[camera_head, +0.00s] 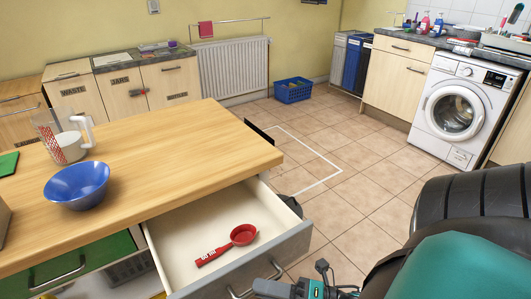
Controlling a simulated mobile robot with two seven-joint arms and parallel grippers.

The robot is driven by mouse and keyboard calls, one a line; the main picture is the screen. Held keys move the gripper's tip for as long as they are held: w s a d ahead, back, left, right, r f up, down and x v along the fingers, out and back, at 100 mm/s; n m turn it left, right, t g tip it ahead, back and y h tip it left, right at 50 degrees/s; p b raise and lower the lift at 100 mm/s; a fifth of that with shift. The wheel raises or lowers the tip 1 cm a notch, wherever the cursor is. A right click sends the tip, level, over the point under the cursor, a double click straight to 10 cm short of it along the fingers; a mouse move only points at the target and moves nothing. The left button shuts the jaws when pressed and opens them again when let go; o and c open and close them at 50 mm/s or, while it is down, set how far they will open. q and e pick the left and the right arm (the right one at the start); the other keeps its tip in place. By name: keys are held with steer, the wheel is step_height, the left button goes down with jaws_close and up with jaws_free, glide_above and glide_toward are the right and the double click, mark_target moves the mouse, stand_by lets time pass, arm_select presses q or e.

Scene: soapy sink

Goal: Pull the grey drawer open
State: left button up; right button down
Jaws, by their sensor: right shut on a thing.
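The grey drawer (290,250) stands pulled out from the wooden counter, its pale inside showing. A red scoop (241,236) with white lettering on its handle lies in it. The drawer's metal bar handle (236,294) is partly cut off by the bottom edge of the picture. My right gripper (266,287) is at the right end of this handle and is shut on it. The fingertips are small and partly hidden. My left gripper is not in view.
A blue bowl (77,187) and a measuring jug (65,143) stand on the wooden counter (180,140). A green-fronted drawer (70,268) is left of the grey one. Tiled floor (350,160) is free at the right.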

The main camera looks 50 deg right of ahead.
steer(key=c, duration=1.2)
jaws_free()
steer(key=shift+o, duration=0.2)
arm_select(q)
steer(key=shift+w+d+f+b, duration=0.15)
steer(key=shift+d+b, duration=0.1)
steer(key=shift+b, duration=0.25)
arm_select(e)
steer(key=v, duration=1.3)
